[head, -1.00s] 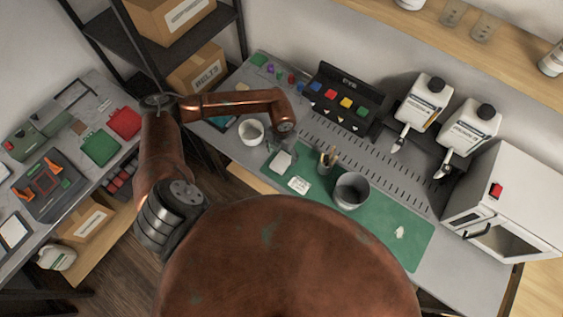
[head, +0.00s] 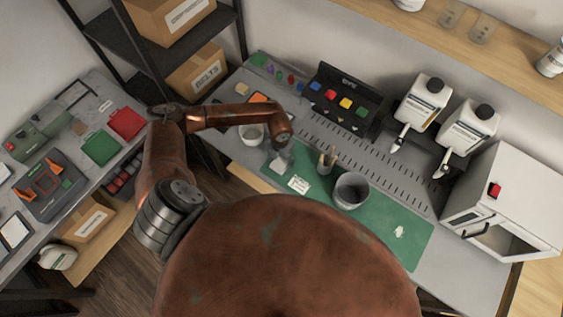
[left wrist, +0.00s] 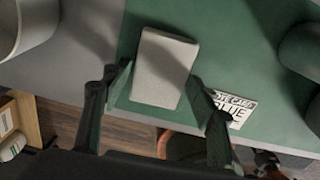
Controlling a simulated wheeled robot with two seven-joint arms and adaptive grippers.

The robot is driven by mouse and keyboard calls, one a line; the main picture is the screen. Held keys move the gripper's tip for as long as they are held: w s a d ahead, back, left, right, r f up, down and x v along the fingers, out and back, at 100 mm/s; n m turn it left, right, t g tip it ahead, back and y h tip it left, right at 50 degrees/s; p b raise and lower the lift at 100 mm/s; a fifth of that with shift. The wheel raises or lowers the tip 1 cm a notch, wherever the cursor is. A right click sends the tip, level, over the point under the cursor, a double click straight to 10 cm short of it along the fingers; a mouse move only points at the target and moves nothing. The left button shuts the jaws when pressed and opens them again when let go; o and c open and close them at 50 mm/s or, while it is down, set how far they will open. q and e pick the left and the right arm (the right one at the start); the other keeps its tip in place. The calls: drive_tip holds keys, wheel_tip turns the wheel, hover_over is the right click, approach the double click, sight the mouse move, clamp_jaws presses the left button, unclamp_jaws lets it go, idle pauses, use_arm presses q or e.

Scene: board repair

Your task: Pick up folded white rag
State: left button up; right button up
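The folded white rag (head: 278,164) lies near the left end of the green mat (head: 385,225), partly covered by my gripper in the head view. In the left wrist view it is a pale, flat rectangle (left wrist: 163,68) on the mat. My left gripper (left wrist: 160,80) is open and empty. Its two fingers show on either side of the rag's near part, left and right. In the head view my left gripper (head: 281,152) is just over the rag; its height above the mat is hard to tell. My right gripper is in neither view.
A printed note card (head: 298,184) lies beside the rag, close to one finger in the wrist view (left wrist: 235,108). A white cup (head: 251,134) stands left of the gripper. A holder with brushes (head: 327,160) and a grey pot (head: 351,190) stand to the right.

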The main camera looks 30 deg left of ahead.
use_arm(q)
drive_tip(key=c, duration=0.6)
drive_tip(key=shift+r, duration=0.1)
drive_tip(key=shift+r, duration=0.55)
drive_tip(key=s+d+r, duration=0.1)
drive_tip(key=s+r, duration=0.3)
drive_tip(key=s+d+r+b, duration=0.1)
drive_tip(key=s+d+r, duration=0.1)
drive_tip(key=s+r, duration=0.2)
drive_tip(key=s+d+r, duration=0.1)
drive_tip(key=s+r, duration=0.2)
drive_tip(key=s, duration=0.2)
drive_tip(key=shift+s+d+r, duration=0.15)
drive_tip(key=shift+d+r, duration=0.15)
drive_tip(key=shift+r, duration=0.1)
drive_tip(key=o, duration=0.3)
drive_tip(key=c, duration=0.4)
